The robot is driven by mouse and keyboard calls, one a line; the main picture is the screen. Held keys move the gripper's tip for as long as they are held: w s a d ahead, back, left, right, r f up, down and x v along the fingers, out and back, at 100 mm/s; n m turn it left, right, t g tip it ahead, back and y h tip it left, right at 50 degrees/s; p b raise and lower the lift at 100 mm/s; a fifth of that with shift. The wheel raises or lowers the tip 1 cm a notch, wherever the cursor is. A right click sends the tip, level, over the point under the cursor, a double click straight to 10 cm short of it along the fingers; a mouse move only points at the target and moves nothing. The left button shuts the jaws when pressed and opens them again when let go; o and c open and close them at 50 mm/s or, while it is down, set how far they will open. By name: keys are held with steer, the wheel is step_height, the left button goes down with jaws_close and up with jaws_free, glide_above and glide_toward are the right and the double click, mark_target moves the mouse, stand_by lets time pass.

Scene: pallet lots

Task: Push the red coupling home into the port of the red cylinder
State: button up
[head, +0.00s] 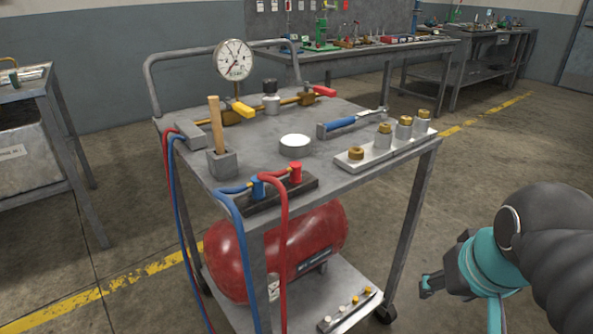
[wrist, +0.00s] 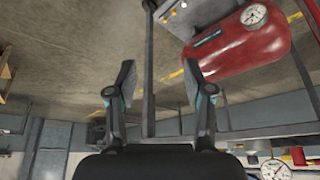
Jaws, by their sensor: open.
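A red coupling (head: 295,172) sits on a dark block (head: 267,194) at the cart top's near edge, beside a blue coupling (head: 258,187). A red hose (head: 283,235) hangs down by it. Whether the coupling is fully seated, I cannot tell. A large red cylinder (head: 275,250) lies on the cart's lower shelf; it also shows in the wrist view (wrist: 238,48), with a round gauge on it. I cannot make out a port on it. My gripper (head: 428,286) is right of the cart, apart from it. In the wrist view its fingers (wrist: 161,82) are spread, with nothing between them.
The cart top (head: 255,130) holds a gauge (head: 234,60), a wooden-handled tool (head: 216,125), a white disc (head: 295,143), a blue-handled tool (head: 340,124) and a plate with several brass-topped fittings (head: 384,146). Floor right of the cart is clear. Benches stand behind and at left.

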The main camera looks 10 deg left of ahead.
steer(key=w+a+r+n+g, duration=0.1)
steer(key=w+a+r+n, duration=0.1)
steer(key=w+a+r, duration=0.45)
steer(key=w+a+r+n+g, duration=0.1)
steer(key=w+a+r+g, duration=0.2)
steer(key=r, duration=0.6)
step_height(320, 180, up, 8)
steer(key=n+g+p, duration=0.1)
steer(key=n+p, duration=0.1)
steer(key=n, duration=0.2)
glide_above(297, 165)
steer(key=shift+r, duration=0.2)
step_height(297, 165, down, 8)
steer(key=b, duration=0.4)
steer(key=shift+r+b, duration=0.15)
steer(key=shift+b, duration=0.15)
steer(key=shift+f, duration=0.4)
steer(key=shift+f, duration=0.1)
